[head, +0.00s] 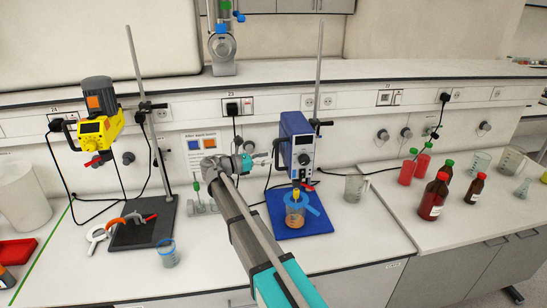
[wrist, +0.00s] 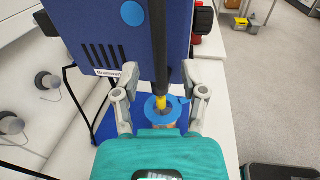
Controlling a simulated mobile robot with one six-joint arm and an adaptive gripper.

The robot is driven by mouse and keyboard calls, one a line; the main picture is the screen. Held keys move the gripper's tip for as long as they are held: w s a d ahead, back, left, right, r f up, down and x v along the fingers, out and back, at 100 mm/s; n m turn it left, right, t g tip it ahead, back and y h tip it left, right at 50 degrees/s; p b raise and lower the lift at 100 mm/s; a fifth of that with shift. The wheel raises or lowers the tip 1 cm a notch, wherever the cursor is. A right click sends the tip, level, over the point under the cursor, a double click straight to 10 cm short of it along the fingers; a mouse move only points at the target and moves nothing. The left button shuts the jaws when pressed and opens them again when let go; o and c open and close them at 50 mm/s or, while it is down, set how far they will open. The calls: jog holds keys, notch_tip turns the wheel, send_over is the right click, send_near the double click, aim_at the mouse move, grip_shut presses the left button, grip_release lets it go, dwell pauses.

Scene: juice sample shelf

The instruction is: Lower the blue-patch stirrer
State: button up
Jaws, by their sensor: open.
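The blue stirrer (head: 289,124) with a grey front panel hangs on an upright rod (head: 318,70) over a blue base (head: 320,223). In the wrist view its blue housing (wrist: 100,32) carries a round blue patch (wrist: 132,13). Below it are a yellow part (head: 296,194) and a blue ring (head: 311,210) at the rim of a beaker with orange-brown contents (head: 294,219). My gripper (head: 268,157) is at the left side of the stirrer. In the wrist view my gripper (wrist: 157,92) is open, its fingers either side of a dark upright bar (wrist: 158,45); contact cannot be told.
A yellow stirrer (head: 92,131) with an orange patch stands on another stand at left. An empty beaker (head: 355,187) stands right of the blue base. Red bottles (head: 433,197) and glassware are farther right. A blue-rimmed beaker (head: 169,257) is at front left. Cables hang behind.

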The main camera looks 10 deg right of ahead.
jog(key=s+a, duration=0.1)
jog(key=a, duration=0.6)
jog(key=shift+s+a, duration=0.25)
jog(key=shift+a, duration=0.05)
jog(key=s+d+f+m+g+y+b, duration=0.3)
jog(key=s+d+f+m+y, duration=0.5)
jog(key=s+d+f, duration=0.55)
jog(key=s+a+f+m+y+b, duration=0.2)
jog(key=s+f+m+y, duration=0.7)
jog(key=s+f+m, duration=0.2)
jog(key=shift+s+m+y+b, duration=0.35)
jog(key=shift+s+m, duration=0.25)
jog(key=shift+s, duration=0.55)
